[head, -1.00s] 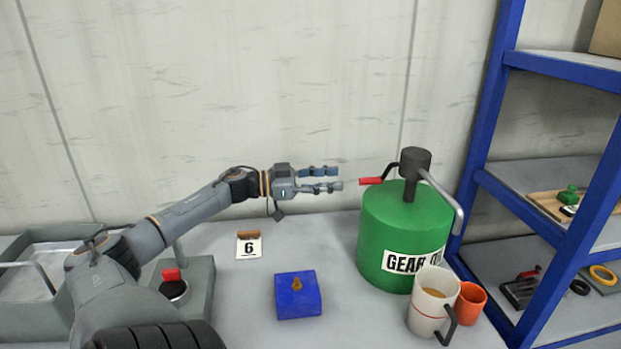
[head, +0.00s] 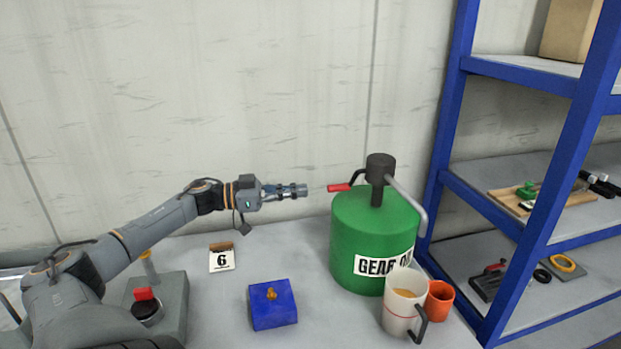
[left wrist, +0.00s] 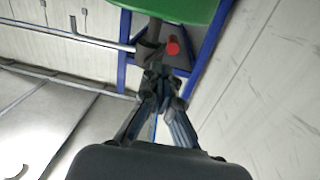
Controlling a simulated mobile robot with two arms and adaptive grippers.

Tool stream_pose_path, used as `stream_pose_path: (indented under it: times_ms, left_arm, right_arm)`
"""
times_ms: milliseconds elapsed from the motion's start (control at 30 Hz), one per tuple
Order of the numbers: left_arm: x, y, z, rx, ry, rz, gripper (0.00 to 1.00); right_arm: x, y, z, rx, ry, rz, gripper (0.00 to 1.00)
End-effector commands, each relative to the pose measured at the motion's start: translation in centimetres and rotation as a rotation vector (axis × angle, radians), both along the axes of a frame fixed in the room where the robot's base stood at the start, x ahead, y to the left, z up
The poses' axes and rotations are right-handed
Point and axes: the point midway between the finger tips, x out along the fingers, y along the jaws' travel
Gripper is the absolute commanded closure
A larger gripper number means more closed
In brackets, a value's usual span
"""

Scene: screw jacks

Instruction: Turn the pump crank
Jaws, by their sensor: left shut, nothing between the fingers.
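The pump sits on top of a green gear oil drum (head: 350,230) on the bench. Its dark pump head (head: 381,168) has a silver spout (head: 410,203) and a crank with a red handle (head: 338,188) pointing left. My left gripper (head: 305,190) is shut and empty, a little left of the red handle with a small gap between them. In the left wrist view the closed fingers (left wrist: 158,72) point towards the red handle (left wrist: 173,46) and the drum (left wrist: 180,8). My right gripper is not in view.
A white mug (head: 399,314) and an orange cup (head: 440,297) stand right of the drum's front. A blue block (head: 272,308) and a number 6 card (head: 222,261) are on the bench. A blue-framed shelf (head: 449,130) stands at right.

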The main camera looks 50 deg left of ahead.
Motion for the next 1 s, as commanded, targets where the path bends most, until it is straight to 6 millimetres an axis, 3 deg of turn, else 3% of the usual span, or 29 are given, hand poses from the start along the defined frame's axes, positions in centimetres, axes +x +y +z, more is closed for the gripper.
stream_pose_path:
  times_ms: [33,200,433,567,833,1000]
  left_arm:
    - [1.0,-1.2,1.3,-0.021,0.020,-0.039,1.00]
    - [2.9,-3.6,2.1,-0.096,0.111,-0.114,1.00]
    - [3.7,-4.0,3.2,-0.157,0.226,-0.142,1.00]
    - [3.6,-2.9,4.2,-0.185,0.294,-0.122,1.00]
    - [1.6,2.3,6.8,-0.243,0.403,-0.005,1.00]
    - [0.5,4.2,7.5,-0.264,0.427,0.042,1.00]
  right_arm:
    - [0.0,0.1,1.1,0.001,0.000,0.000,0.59]
    - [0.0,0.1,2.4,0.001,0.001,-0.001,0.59]
    - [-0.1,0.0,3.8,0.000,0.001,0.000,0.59]
    - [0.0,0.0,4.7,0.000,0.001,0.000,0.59]
    - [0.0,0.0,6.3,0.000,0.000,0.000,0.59]
    - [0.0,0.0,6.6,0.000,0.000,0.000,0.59]
